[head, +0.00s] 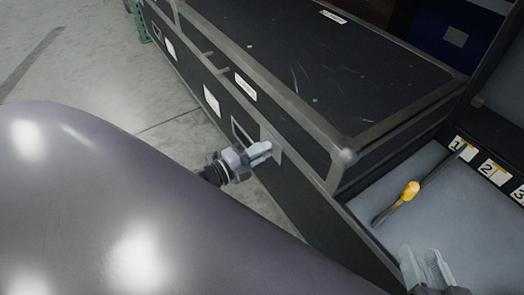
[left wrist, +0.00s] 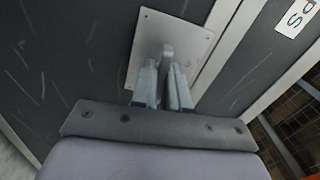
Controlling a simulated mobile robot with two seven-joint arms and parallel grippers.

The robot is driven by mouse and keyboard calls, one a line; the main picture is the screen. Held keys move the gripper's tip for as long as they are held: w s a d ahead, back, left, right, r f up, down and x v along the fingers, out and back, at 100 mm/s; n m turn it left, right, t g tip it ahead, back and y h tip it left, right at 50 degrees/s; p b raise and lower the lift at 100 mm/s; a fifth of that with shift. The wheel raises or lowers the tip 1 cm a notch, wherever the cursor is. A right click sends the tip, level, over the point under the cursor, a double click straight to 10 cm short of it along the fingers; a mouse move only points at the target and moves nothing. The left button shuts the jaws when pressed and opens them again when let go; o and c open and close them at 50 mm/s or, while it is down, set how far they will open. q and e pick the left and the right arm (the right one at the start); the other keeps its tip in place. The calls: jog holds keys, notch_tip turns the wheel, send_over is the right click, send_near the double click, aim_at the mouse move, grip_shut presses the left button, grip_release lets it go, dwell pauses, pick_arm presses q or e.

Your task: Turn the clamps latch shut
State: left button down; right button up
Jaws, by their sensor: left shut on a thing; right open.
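The latch (left wrist: 168,50) is a small grey tab on a square metal plate on the side of a black case. In the left wrist view my left gripper (left wrist: 168,84) has its fingers closed around the latch's lower part, which they partly hide. In the head view my left gripper (head: 262,150) reaches the metal plate (head: 271,139) on the case's side wall. My right gripper (head: 426,268) is open and empty at the bottom right, over the grey surface.
The black case (head: 330,75) has metal edges and white labels. At the right, a grey tray surface (head: 375,180) holds a yellow-and-dark tool (head: 410,191) beside number labels (head: 490,170). My own large arm link fills the lower left. Concrete floor lies at the upper left.

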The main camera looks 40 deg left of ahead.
pick_arm(q)
jog(key=shift+f+m, duration=0.1)
jog(key=shift+m, duration=0.6)
pick_arm(e)
jog(key=shift+s+d+f, duration=0.1)
jog(key=shift+s+d, duration=0.05)
jog(key=shift+s, duration=0.05)
jog(key=shift+r, duration=0.2)
pick_arm(q)
jog(key=c, duration=1.2)
grip_release()
jog(key=shift+c, duration=0.2)
pick_arm(e)
jog(key=shift+w+f, duration=0.1)
pick_arm(q)
jog(key=shift+s, duration=0.15)
jog(key=p+v, duration=0.1)
jog(key=v, duration=0.6)
jog(key=shift+p, duration=0.4)
pick_arm(e)
jog(key=shift+w+a+m+g+y, duration=0.1)
jog(key=shift+a+m+g+y, duration=0.2)
jog(key=shift+a, duration=0.35)
